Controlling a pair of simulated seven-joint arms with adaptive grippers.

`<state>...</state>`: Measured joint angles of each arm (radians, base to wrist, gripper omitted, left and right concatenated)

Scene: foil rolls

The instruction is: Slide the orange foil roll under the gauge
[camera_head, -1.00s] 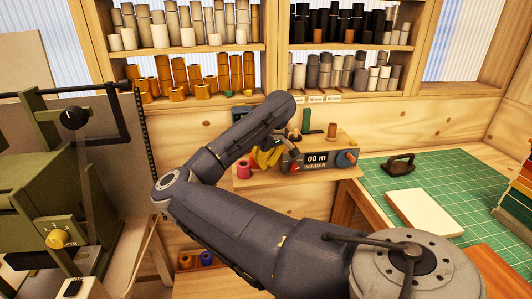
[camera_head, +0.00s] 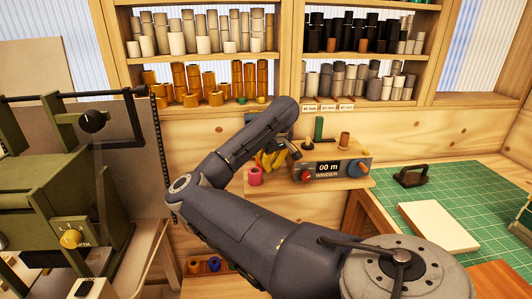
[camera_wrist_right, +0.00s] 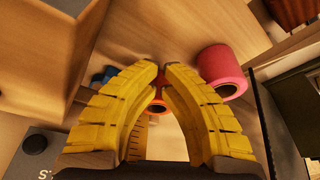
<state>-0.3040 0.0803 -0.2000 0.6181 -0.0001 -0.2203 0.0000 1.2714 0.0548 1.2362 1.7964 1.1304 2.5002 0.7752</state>
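My right gripper (camera_head: 272,158) has yellow ribbed fingers and hangs over the winder shelf, just behind and right of a pink roll. In the right wrist view its fingertips (camera_wrist_right: 161,68) nearly meet, with nothing visibly held. An orange roll (camera_head: 194,267) sits in a low rack beside a blue roll (camera_head: 214,264). In the right wrist view an orange ring (camera_wrist_right: 158,103) shows beyond the gap between the fingers. My left gripper is out of view.
The winder (camera_head: 328,170) reads 00 m. The pink roll (camera_head: 255,176) stands at the left of its shelf. A green machine (camera_head: 50,195) fills the left. A green cutting mat (camera_head: 470,190) holds a pale block (camera_head: 438,226) and a dark handled tool (camera_head: 411,174). Rolls fill the back shelves.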

